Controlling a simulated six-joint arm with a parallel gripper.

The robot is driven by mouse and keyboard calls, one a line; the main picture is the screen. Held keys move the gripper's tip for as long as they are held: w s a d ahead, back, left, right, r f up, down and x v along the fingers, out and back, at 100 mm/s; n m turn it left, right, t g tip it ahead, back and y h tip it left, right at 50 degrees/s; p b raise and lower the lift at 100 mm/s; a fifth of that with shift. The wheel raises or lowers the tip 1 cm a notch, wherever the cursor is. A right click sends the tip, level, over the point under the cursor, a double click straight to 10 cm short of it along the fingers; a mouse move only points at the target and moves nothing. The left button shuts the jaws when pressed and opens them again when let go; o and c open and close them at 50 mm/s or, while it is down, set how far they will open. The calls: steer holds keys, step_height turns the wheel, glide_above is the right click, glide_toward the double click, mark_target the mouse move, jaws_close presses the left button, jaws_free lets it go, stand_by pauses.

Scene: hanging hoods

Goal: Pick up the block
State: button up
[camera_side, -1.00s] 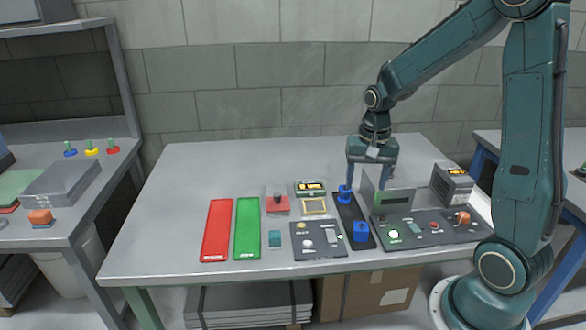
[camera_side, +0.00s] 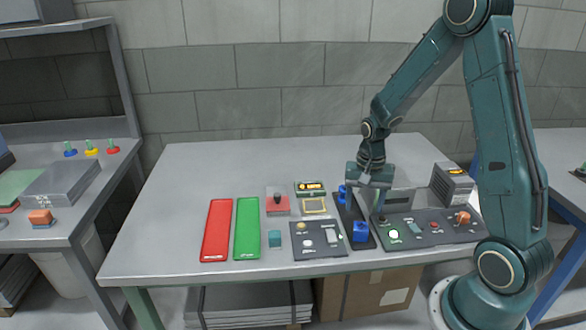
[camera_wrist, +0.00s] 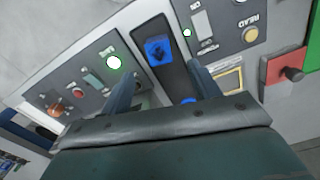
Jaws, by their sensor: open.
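A small teal block (camera_side: 275,238) sits on the table in the side view, just right of the green tray and in front of a red box. I cannot make it out in the wrist view. My gripper (camera_side: 366,205) is open, low above the dark strip with blue parts, to the right of the block and well apart from it. In the wrist view its two fingers (camera_wrist: 163,85) are spread, with the dark strip between them. Nothing shows held between them.
A red tray (camera_side: 217,230) and a green tray (camera_side: 247,228) lie left of the block. A red box with a black knob (camera_side: 277,204) stands behind it. A grey switch panel (camera_side: 308,252), blue parts (camera_side: 360,232) and a control panel (camera_side: 420,240) lie to its right. The table's left is clear.

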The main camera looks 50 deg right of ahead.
mark_target(361, 226)
steer(key=shift+f, duration=1.6)
steer(key=shift+f, duration=0.15)
steer(key=shift+s+f, duration=0.1)
steer(key=shift+f, duration=2.35)
steer(key=shift+c, duration=0.4)
jaws_close()
steer(key=shift+r, duration=0.2)
step_height(361, 226, up, 20)
steer(key=shift+f, duration=0.15)
